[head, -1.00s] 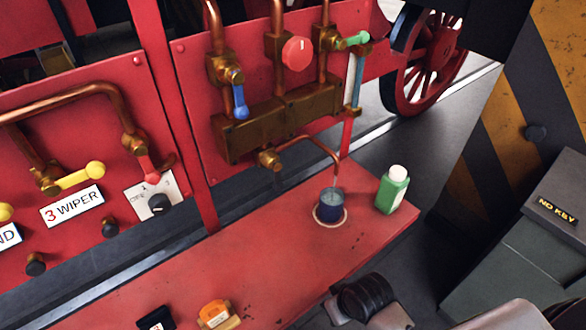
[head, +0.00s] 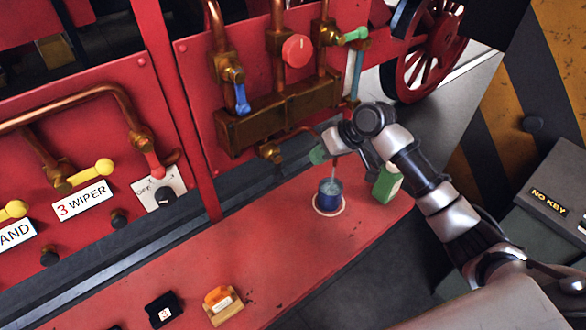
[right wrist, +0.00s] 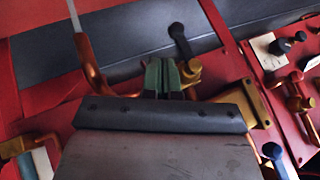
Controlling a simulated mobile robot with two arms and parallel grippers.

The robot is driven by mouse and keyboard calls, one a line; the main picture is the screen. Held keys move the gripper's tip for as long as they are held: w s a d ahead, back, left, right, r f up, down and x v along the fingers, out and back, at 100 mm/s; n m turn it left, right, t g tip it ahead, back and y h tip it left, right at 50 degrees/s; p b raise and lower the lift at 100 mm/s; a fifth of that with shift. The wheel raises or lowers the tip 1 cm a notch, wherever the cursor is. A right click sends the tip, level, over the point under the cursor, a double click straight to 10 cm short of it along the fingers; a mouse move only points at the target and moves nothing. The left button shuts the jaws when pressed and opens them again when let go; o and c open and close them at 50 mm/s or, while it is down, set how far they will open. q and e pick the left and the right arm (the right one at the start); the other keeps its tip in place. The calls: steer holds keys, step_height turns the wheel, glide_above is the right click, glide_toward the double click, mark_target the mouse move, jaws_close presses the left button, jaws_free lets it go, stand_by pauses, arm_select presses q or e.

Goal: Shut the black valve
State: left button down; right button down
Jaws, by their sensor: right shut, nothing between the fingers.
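The black valve's handle (right wrist: 179,38) shows in the right wrist view as a short dark lever with a round end, standing out from a brass body (right wrist: 191,72). In the head view that brass body (head: 271,151) sits under the brass manifold, and its handle is hard to make out against the dark rail. My right gripper (head: 318,155) is to the right of the valve body, above the red shelf. Its green fingertips (right wrist: 161,77) are together and empty, close beside the brass body; I cannot tell whether they touch it. My left gripper is not in view.
A green bottle (head: 387,185) is partly behind my arm. The blue handle (head: 240,92), red knob (head: 297,50) and green handle (head: 354,35) are above. A copper pipe (right wrist: 91,65) runs beside the fingers.

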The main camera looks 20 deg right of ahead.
mark_target(278, 168)
steer(key=shift+w+r, duration=0.1)
steer(key=p+x, duration=0.2)
steer(key=x, duration=0.8)
steer(key=shift+s+a+f+m+y, duration=0.25)
steer(key=shift+a+m+y, duration=0.1)
steer(key=shift+y, duration=0.25)
stand_by(0.5)
steer(key=shift+a, duration=0.1)
steer(key=shift+s+a+m+g+y+b, duration=0.25)
steer(key=shift+a+y+b, duration=0.35)
steer(key=shift+a+y, duration=0.15)
steer(key=shift+s+a+m+g+y+b, duration=0.25)
steer(key=shift+a+y+b, duration=0.35)
steer(key=shift+a, duration=0.3)
steer(key=shift+s+a+m+g+y+b, duration=0.15)
steer(key=shift+s+a+y+b, duration=0.15)
steer(key=shift+a+y+b, duration=0.4)
steer(key=shift+a+r, duration=0.1)
steer(key=shift+a, duration=0.05)
